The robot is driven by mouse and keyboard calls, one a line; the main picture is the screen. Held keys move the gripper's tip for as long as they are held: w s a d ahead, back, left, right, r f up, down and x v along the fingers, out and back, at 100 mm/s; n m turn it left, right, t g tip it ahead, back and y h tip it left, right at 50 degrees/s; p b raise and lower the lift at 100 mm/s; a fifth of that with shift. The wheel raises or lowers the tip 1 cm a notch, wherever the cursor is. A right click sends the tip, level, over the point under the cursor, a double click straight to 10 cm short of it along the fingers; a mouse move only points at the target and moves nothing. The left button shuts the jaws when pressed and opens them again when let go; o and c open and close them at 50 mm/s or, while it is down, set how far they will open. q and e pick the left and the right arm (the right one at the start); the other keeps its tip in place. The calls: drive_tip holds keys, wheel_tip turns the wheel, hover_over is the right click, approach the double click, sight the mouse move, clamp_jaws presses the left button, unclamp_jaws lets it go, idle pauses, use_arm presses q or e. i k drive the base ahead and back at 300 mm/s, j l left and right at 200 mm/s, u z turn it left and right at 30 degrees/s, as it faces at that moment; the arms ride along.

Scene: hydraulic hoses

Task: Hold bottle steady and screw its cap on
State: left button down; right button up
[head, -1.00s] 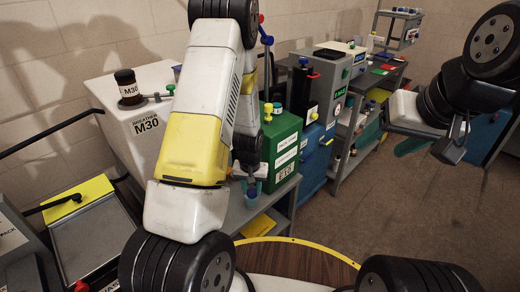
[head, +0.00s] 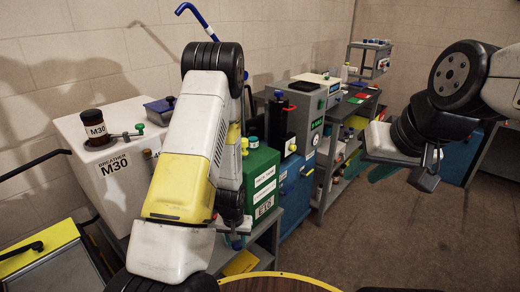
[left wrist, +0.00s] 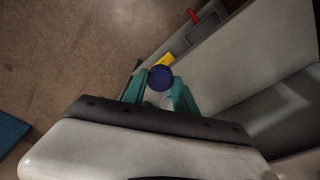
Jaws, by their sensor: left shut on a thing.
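My left arm crosses the middle of the head view, with its gripper (head: 236,238) low in front of the green box and partly hidden by the arm. In the left wrist view, the teal fingers of the left gripper (left wrist: 158,92) are shut on a round blue-topped thing (left wrist: 160,77). I cannot tell whether it is a loose cap or a bottle's top. My right gripper (head: 380,172) hangs at the right, well apart from the left one. Its teal finger shows, but its opening is hidden. No separate bottle and cap pair can be made out clearly.
A dark jar labelled M30 (head: 95,127) stands on the white breather tank (head: 115,165) at the left. A green box (head: 262,178), a blue cabinet (head: 296,187) and grey shelving (head: 335,165) stand behind the left arm. A wooden round top (head: 280,286) is at the bottom. Floor at right is open.

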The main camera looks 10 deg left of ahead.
sight(252, 136)
drive_tip(key=i+l, duration=1.2)
drive_tip(key=l, duration=0.15)
drive_tip(key=i+l, duration=1.25)
drive_tip(key=l+u, duration=0.1)
drive_tip(key=u, duration=3)
